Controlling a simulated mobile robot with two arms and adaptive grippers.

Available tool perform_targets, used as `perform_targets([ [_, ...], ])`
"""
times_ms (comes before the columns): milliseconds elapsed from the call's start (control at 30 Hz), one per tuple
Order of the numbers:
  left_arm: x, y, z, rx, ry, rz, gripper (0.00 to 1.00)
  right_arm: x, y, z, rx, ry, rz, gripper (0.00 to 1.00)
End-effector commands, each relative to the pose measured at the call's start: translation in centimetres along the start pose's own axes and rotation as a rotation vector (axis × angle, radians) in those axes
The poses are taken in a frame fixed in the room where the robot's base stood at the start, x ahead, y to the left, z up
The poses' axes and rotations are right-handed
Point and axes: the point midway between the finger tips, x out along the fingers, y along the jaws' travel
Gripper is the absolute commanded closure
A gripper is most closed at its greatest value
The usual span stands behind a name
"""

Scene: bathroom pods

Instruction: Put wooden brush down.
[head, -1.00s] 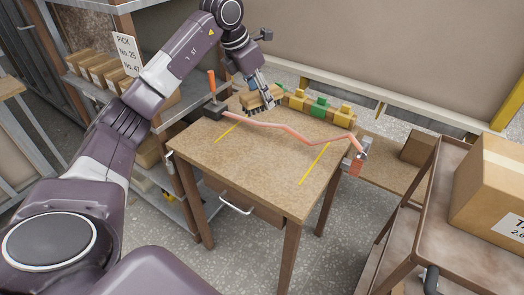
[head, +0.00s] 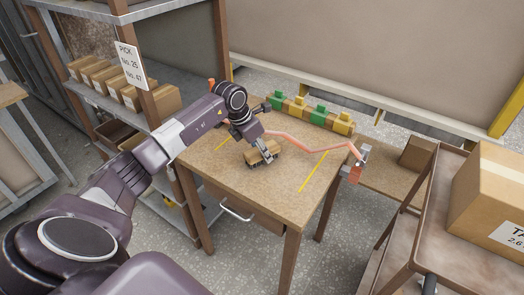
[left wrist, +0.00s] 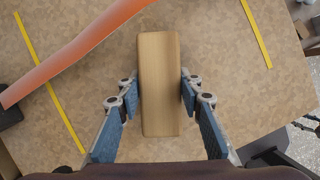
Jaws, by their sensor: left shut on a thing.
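The wooden brush (head: 262,158) is between the fingers of my left gripper (head: 261,148), over the middle of the wooden table (head: 270,195). The left wrist view shows its plain, pale brown back (left wrist: 159,85) between the two blue-padded fingers (left wrist: 158,92). The brush lies between the two yellow lines, near the pink strip. Its bristle side is low over the tabletop; I cannot tell whether it touches. My right gripper is not in view.
A pink bent strip (head: 300,145) crosses the table to a clamp (head: 358,160) at its right edge. A shelf with boxes (head: 150,98) stands left, a cart (head: 425,220) right. The table's front part is clear.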

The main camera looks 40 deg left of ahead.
Motion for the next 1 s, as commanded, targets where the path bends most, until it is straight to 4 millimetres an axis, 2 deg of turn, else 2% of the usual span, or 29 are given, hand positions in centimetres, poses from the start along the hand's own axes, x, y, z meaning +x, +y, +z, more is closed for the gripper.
perform_targets([
  [367, 0.6, 0.1, -0.2, 0.001, -0.003, 0.002, 0.89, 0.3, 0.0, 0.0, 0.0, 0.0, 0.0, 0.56],
  [400, 0.6, 0.1, -0.2, 0.0, -0.002, 0.001, 0.65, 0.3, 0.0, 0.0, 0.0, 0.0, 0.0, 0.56],
  [567, 0.5, 0.0, -0.2, 0.0, -0.002, 0.001, 0.49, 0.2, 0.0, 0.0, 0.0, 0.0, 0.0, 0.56],
  [867, 0.3, 0.0, -0.1, 0.001, -0.002, 0.001, 0.49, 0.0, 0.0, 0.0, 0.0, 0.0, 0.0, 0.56],
  [1000, -0.9, 0.1, 0.0, 0.002, -0.005, 0.003, 0.49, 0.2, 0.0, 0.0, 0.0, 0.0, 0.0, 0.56],
])
